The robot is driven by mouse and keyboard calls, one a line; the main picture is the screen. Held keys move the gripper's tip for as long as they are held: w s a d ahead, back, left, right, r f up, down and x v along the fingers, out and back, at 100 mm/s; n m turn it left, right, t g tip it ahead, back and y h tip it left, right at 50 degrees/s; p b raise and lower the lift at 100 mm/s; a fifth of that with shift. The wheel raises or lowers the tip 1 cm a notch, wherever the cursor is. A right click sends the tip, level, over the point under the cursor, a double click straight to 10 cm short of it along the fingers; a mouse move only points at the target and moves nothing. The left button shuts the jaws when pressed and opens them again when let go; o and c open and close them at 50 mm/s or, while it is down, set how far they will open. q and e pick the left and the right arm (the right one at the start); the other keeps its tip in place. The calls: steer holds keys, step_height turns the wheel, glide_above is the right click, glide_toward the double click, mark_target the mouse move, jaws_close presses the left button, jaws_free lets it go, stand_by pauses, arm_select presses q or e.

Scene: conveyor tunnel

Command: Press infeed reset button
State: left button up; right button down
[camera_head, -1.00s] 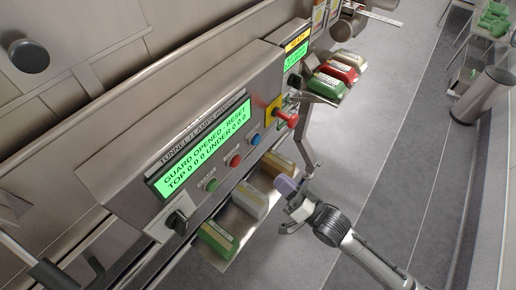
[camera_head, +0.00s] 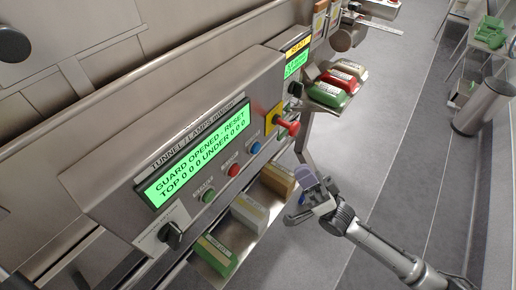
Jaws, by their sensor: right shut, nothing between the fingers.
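A tilted grey control panel (camera_head: 118,190) carries a green-lit display (camera_head: 196,160) reading "GUARD OPENED - RESET" and "TOP 0 0 0 UNDER 0 0 0". Below the display sit a green button (camera_head: 208,195), a red button (camera_head: 233,170) and a blue button (camera_head: 255,147); their small labels are too blurred to read, so I cannot tell which is the infeed reset. My right gripper (camera_head: 304,195) is shut and empty. It is in front of and below the panel, to the right of the buttons and apart from them. My left gripper is not in view.
A red mushroom knob (camera_head: 287,127) on a yellow plate juts out at the panel's right end. A black rotary switch (camera_head: 172,236) is at its lower left. A shelf below holds green, white and brown packs. Another tray (camera_head: 322,97) holds several packs. Grey floor is open at right.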

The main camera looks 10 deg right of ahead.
mark_target(256, 148)
steer(key=w+a+b, duration=0.2)
steer(key=w+a, duration=0.3)
steer(key=w, duration=0.1)
steer(key=shift+w+a+b, duration=0.2)
steer(key=shift+w+b, duration=0.15)
steer(key=shift+w, duration=0.05)
stand_by(0.7)
stand_by(0.6)
stand_by(0.7)
steer(key=shift+w+a, duration=0.1)
steer(key=shift+w+a, duration=0.2)
steer(key=shift+w, duration=0.05)
stand_by(0.4)
